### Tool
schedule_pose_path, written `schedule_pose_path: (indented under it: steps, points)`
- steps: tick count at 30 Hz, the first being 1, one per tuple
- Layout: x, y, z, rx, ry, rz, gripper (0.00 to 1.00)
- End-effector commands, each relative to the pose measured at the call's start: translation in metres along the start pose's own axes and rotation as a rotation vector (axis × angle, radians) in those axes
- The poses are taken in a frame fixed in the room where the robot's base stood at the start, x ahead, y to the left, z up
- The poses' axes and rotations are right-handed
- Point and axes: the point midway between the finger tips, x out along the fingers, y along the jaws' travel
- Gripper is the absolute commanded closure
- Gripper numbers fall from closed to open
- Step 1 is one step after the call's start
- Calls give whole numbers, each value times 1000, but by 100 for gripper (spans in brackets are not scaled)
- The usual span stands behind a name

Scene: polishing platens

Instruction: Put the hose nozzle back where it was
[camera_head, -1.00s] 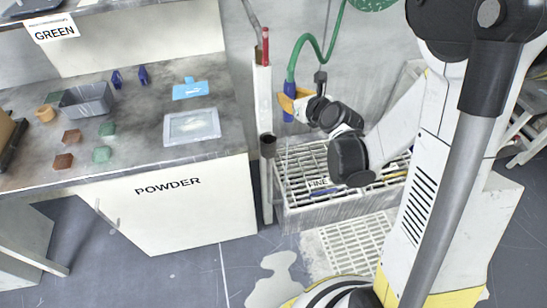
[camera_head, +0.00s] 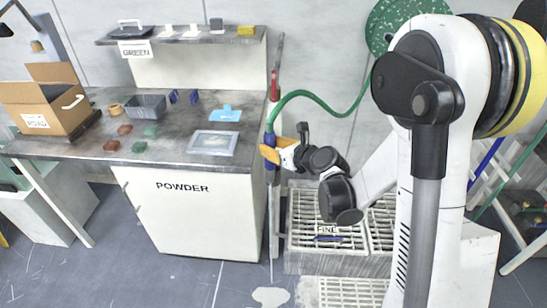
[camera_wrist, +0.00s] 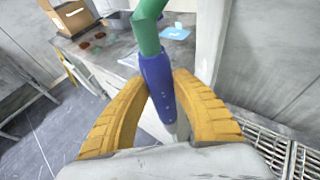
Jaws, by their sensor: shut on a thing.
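The hose nozzle is a blue cylinder (camera_head: 270,138) on the end of a green hose (camera_head: 312,95). My gripper (camera_head: 271,153) has yellow fingers shut around it, and the nozzle points downward. In the wrist view the nozzle (camera_wrist: 158,88) sits between both curved yellow fingers (camera_wrist: 161,82), with the hose (camera_wrist: 148,32) rising from its top and a pale tip below. In the head view, the nozzle overlaps the narrow upright post (camera_head: 274,215) beside the bench; I cannot tell whether they touch. The hose runs up to a green reel (camera_head: 390,22) on the wall.
The POWDER bench (camera_head: 195,215) stands left of the post, with a grey bin (camera_head: 146,107), a framed plate (camera_head: 212,143) and small blocks on top. A grated basin marked FINE (camera_head: 305,240) is below my gripper. Open floor lies in front of the bench.

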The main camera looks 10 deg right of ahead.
Motion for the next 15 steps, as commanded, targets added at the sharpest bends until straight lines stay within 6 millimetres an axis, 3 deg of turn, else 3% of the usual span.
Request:
schedule_pose_path:
  steps: [6, 14, 15]
  points:
    - [45, -42, 16, 1, -1, -1, 100]
    - [84, -77, 31, 0, 0, -1, 100]
    - [88, -78, 26, -1, 0, 0, 100]
